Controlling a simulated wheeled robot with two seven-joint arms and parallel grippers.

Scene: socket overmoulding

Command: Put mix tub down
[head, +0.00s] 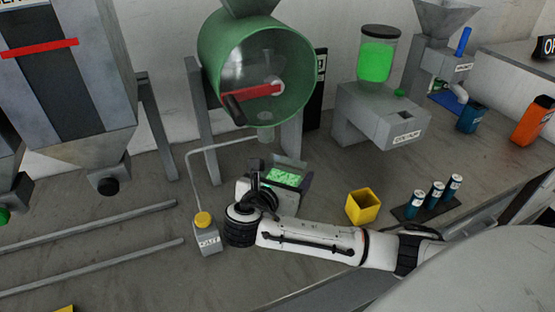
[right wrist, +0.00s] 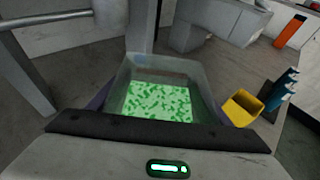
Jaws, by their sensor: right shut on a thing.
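The mix tub (head: 303,181) is a grey, see-through box with green and white granules in it. It is below the outlet of the green mixer drum (head: 255,70). My right gripper (head: 268,188) is shut on the tub's near side. In the right wrist view the tub (right wrist: 155,68) is upright, just beyond my gripper's dark edge. Its underside is hidden, so I cannot tell whether it touches the bench (head: 130,220). My left gripper is not in view.
A yellow open bin (head: 362,207) and a rack with several blue cylinders (head: 433,193) stand to the right. The mixer's legs (head: 205,135) are close behind. Two rails (head: 100,225) lie at left.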

